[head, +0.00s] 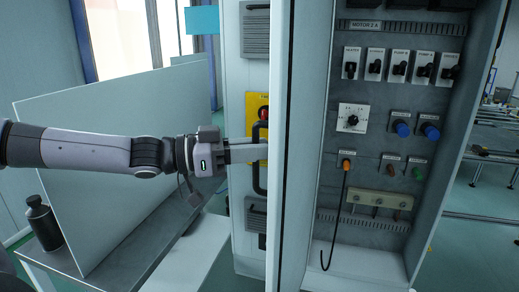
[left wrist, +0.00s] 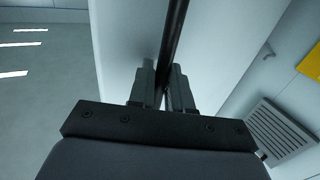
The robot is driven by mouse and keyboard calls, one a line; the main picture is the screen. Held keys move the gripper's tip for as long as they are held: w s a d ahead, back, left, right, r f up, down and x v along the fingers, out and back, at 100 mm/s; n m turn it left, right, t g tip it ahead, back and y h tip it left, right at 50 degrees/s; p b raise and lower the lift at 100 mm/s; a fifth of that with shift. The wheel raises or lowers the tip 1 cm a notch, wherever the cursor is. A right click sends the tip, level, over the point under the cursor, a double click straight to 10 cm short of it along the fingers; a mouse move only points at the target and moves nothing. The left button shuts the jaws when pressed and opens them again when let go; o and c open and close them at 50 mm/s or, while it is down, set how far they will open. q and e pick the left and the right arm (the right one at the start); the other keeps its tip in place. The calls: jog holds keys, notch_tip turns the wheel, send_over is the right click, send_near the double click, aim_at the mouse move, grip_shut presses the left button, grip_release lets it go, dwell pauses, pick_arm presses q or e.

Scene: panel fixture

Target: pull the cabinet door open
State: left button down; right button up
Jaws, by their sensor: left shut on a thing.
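The cabinet door (head: 291,150) stands swung open and is seen nearly edge-on in the head view. Its pale face also fills the middle of the left wrist view (left wrist: 215,45). A black bar handle (head: 261,170) runs upright on the door's outer face. It also shows as a dark bar in the left wrist view (left wrist: 174,40). My left gripper (head: 255,152) reaches in from the left and is shut on the handle. In the left wrist view its two fingers (left wrist: 161,88) lie on either side of the bar. My right gripper is not in view.
The cabinet interior (head: 385,130) shows a panel with switches, knobs and a hanging black cable (head: 339,215). A yellow plate (head: 256,110) and vents are left of the door. A white board (head: 110,160) and a dark bottle (head: 42,222) stand at left.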

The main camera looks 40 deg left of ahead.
pick_arm(q)
jog(key=shift+a+r, duration=0.25)
jog(key=shift+a, duration=0.35)
jog(key=c, duration=1.4)
grip_release()
jog(key=shift+o, duration=1)
jog(key=shift+w+f, duration=0.15)
jog(key=shift+w, duration=0.05)
jog(key=shift+s, duration=0.1)
jog(key=b+v, duration=0.1)
jog(key=v, duration=0.6)
